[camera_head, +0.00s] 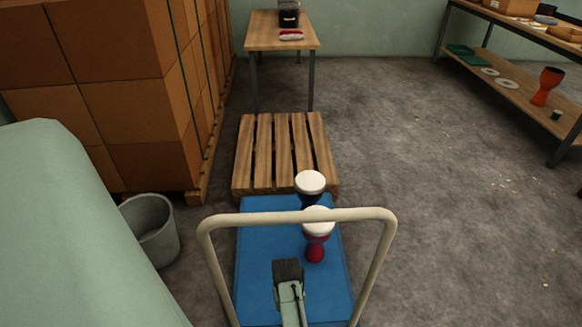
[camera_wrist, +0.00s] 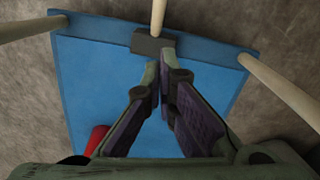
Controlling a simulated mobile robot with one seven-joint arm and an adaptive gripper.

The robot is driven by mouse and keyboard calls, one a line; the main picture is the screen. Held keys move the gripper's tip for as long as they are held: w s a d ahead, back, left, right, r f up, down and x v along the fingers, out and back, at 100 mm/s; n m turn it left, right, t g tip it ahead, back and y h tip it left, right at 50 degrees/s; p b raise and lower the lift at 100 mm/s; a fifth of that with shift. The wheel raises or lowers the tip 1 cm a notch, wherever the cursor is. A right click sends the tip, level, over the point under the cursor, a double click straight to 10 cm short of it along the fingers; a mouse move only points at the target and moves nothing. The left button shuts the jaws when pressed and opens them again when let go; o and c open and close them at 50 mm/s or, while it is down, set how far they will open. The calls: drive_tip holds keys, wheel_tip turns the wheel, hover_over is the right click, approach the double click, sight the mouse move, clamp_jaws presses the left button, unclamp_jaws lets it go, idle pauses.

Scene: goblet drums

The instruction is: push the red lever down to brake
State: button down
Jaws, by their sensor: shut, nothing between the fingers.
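No red lever can be made out in either view. The blue platform cart (camera_head: 262,222) has a cream tube handle (camera_head: 290,216) across its near side; its deck also shows in the wrist view (camera_wrist: 85,80). In the wrist view, a dark block (camera_wrist: 146,44) sits at the middle of the deck's edge, with a cream rod (camera_wrist: 158,14) running up from it. My gripper (camera_wrist: 159,65) is shut and empty, its fingertips close to that block; contact cannot be told. In the head view, my arm's end is seen over the deck, inside the handle, and its fingertips are hidden.
A red goblet drum (camera_head: 316,250) with a white head stands on the deck, a dark one (camera_head: 310,183) behind it. Beyond are a wooden pallet (camera_head: 285,150) and a table (camera_head: 270,40). Stacked boxes (camera_head: 110,90) and a grey bin (camera_head: 150,225) stand left. The right floor is mostly clear.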

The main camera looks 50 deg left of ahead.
drive_tip(key=d+f, duration=0.1)
drive_tip(key=s+d+f, duration=0.1)
drive_tip(key=f, duration=0.1)
drive_tip(key=d+f+p, duration=0.1)
drive_tip(key=f, duration=0.1)
drive_tip(key=shift+s, duration=0.25)
drive_tip(key=shift+s+d+f, duration=0.1)
drive_tip(key=shift+s+d, duration=0.1)
drive_tip(key=shift+d, duration=0.2)
drive_tip(key=shift+s+d+f+t+p, duration=0.1)
drive_tip(key=shift+s+d+t+p, duration=0.1)
drive_tip(key=shift+d+t+p, duration=0.1)
